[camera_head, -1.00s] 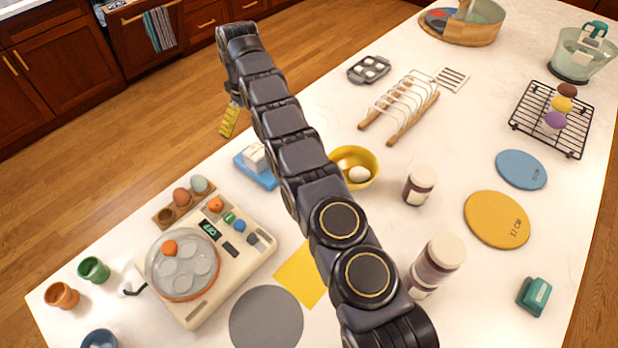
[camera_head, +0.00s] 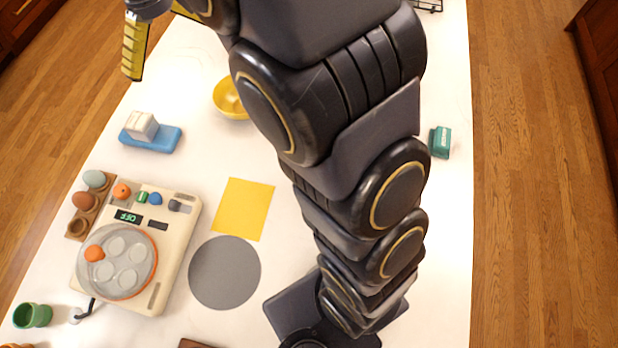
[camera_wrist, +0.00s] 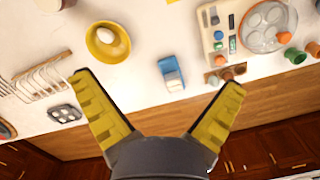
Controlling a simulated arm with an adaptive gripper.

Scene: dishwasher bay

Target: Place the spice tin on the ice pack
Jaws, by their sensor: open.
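I cannot surely tell which thing is the spice tin or the ice pack. A blue slab (camera_head: 165,139) with a white block (camera_head: 142,124) on it lies on the white counter, left of the yellow bowl. The slab also shows in the wrist view (camera_wrist: 174,82), above and between my fingers. A small teal box-like thing (camera_head: 441,142) with a pale label sits near the counter's right edge. My gripper (camera_wrist: 157,82) is open and empty, its yellow fingers spread wide and apart from everything.
The yellow bowl (camera_wrist: 108,42) holds an egg. The cream egg cooker (camera_head: 175,235), a yellow square (camera_head: 243,208) and a grey disc (camera_head: 225,272) lie nearer. My arm hides much of the counter.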

